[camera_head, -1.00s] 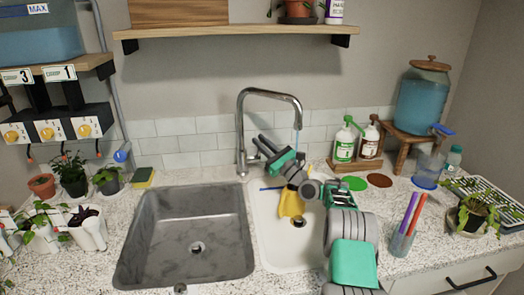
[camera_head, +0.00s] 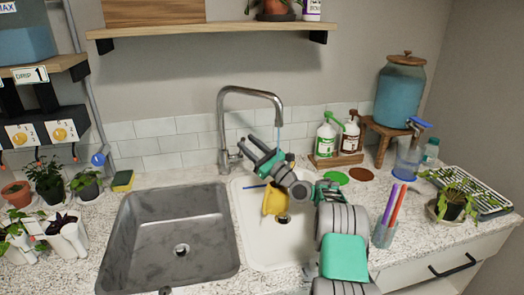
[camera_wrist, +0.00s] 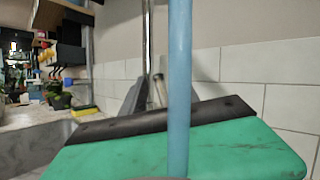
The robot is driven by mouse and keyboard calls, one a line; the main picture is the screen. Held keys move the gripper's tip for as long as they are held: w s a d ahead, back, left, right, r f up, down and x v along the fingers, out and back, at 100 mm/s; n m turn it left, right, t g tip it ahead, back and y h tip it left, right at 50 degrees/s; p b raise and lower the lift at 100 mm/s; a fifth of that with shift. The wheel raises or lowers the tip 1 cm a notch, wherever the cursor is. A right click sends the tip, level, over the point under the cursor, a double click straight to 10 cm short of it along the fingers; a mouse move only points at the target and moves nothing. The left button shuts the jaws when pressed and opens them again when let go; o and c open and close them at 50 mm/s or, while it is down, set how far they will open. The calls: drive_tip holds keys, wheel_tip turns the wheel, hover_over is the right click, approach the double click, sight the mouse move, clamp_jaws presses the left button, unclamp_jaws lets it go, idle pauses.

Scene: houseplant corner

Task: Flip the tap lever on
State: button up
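The chrome gooseneck tap (camera_head: 223,120) stands behind the sink. A blue water stream (camera_head: 279,132) falls from its spout; it also crosses the middle of the wrist view (camera_wrist: 180,90). The short lever (camera_head: 237,157) is at the right of the tap's base. It seems to show small beside the tap column in the wrist view (camera_wrist: 158,88). My gripper (camera_head: 246,148) is close to the right of the lever, pointing at the tap, with its two dark fingers apart and nothing seen between them. I cannot tell whether a finger touches the lever. The stream passes by my wrist.
A grey basin (camera_head: 130,235) is on the left and a white basin (camera_head: 250,262) under my arm. A yellow object (camera_head: 274,200) shows below my gripper. Soap bottles (camera_head: 326,138), a pen cup (camera_head: 384,234) and a blue dispenser (camera_head: 400,95) stand right. Potted plants (camera_head: 45,178) stand left.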

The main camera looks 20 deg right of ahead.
drive_tip(key=s+d+b, duration=0.5)
drive_tip(key=s+b, duration=0.4)
drive_tip(key=shift+r, duration=0.1)
